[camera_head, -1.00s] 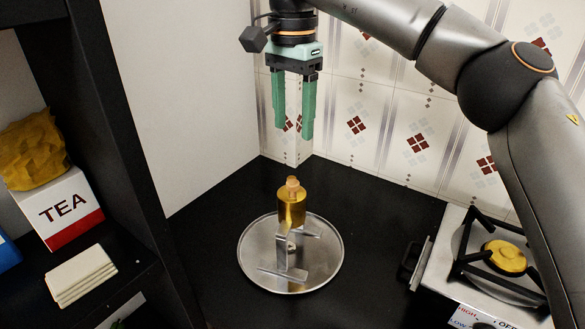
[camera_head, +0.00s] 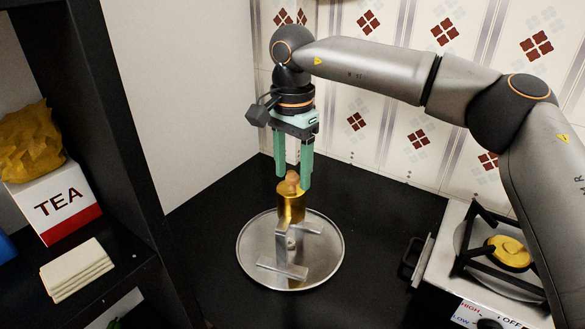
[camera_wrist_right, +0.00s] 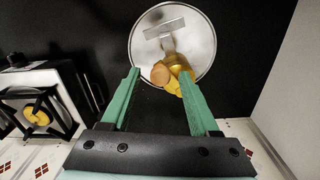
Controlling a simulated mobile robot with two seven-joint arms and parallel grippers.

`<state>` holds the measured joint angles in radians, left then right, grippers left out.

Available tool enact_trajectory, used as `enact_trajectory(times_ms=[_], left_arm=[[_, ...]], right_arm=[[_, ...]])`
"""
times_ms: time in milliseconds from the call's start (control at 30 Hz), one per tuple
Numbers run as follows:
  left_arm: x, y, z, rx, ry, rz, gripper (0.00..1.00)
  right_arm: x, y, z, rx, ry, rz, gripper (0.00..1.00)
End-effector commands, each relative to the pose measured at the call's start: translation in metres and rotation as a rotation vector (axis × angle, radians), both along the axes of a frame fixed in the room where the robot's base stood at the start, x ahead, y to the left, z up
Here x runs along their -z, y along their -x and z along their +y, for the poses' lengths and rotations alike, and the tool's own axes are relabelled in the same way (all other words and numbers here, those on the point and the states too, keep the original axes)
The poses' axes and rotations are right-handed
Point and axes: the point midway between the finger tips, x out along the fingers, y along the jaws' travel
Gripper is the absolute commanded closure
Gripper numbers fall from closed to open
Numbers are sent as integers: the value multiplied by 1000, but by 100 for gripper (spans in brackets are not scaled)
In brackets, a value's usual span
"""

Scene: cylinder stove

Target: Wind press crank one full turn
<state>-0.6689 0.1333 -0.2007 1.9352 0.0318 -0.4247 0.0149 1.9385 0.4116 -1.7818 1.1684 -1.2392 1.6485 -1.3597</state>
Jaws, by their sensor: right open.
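The press stands on a round silver tray (camera_head: 250,262). It has a gold cylinder (camera_head: 291,207), a grey metal stand (camera_head: 282,250) and a light wooden knob (camera_head: 292,178) on top. I cannot make out a separate crank arm. My right gripper (camera_head: 292,182) points down at the press, its green fingers open with the tips at about the knob's height. In the right wrist view the wooden knob (camera_wrist_right: 160,74) appears between the open fingertips (camera_wrist_right: 159,74), with the gold cylinder (camera_wrist_right: 178,63) behind it. Contact cannot be told. My left gripper is not in view.
A stove (camera_head: 448,255) with a yellow burner (camera_head: 509,251) stands at the right. A black shelf at the left holds a TEA box (camera_head: 58,205) and white slabs (camera_head: 76,270). The black counter (camera_head: 375,225) between tray and stove is clear. A tiled wall is behind.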

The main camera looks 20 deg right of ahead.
Motion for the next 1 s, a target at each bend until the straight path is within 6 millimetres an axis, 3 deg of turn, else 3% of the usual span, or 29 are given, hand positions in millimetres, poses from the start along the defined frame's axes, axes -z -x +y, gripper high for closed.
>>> enact_trajectory(times_ms=[67, 567, 1000], left_arm=[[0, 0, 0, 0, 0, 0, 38], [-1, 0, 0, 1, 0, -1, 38], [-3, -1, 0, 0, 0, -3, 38]], right_arm=[[0, 0, 0, 0, 0, 0, 44], [-1, 0, 0, 0, 0, 0, 100], [-1, 0, 2, 19, 0, 0, 100]])
